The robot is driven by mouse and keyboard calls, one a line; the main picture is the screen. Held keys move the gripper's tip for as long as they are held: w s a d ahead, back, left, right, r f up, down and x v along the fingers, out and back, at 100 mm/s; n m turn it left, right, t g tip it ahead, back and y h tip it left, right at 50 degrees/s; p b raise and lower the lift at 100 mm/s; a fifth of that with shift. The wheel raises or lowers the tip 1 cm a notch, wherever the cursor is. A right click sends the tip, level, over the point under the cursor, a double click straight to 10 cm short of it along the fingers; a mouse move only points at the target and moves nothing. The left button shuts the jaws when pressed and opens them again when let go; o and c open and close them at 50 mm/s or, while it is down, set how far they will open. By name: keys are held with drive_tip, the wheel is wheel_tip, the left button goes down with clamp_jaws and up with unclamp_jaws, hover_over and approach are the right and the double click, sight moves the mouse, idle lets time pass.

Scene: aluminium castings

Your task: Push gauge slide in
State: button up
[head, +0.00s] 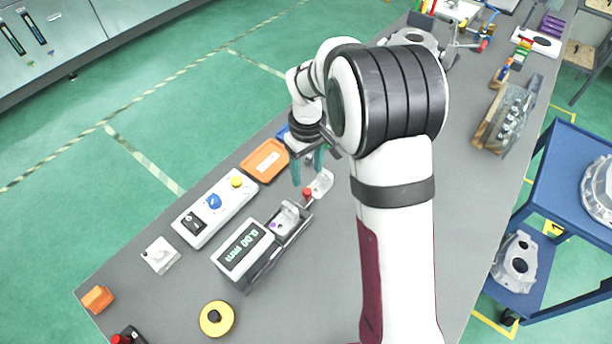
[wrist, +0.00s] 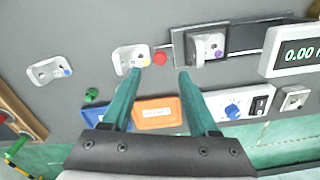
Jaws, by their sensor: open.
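The gauge has a white display box (head: 247,247) reading 0.00 mm, also at the right edge of the wrist view (wrist: 292,55). A dark rail runs from it towards my gripper. A pale slide block with a purple dot (head: 285,219) sits on this rail; it also shows in the wrist view (wrist: 207,47). A red knob (head: 307,193) is at the slide's outer end, also in the wrist view (wrist: 159,58). My gripper (head: 307,170) is open and empty, its teal fingers pointing down near the knob. In the wrist view the fingertips (wrist: 160,74) appear either side of the knob; their height above it is unclear.
A pale bracket with a yellow dot (wrist: 130,57) lies close beside the knob. Another bracket with a blue dot (wrist: 49,71) lies farther left. An orange tray (head: 265,160) and a white button panel (head: 214,207) are beside the gauge. A yellow disc (head: 217,319) lies near the front.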

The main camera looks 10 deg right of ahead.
sight(307, 191)
wheel_tip(307, 191, down, 7)
drive_tip(key=shift+r, duration=0.15)
drive_tip(key=shift+c, duration=0.2)
clamp_jaws()
idle(1.2)
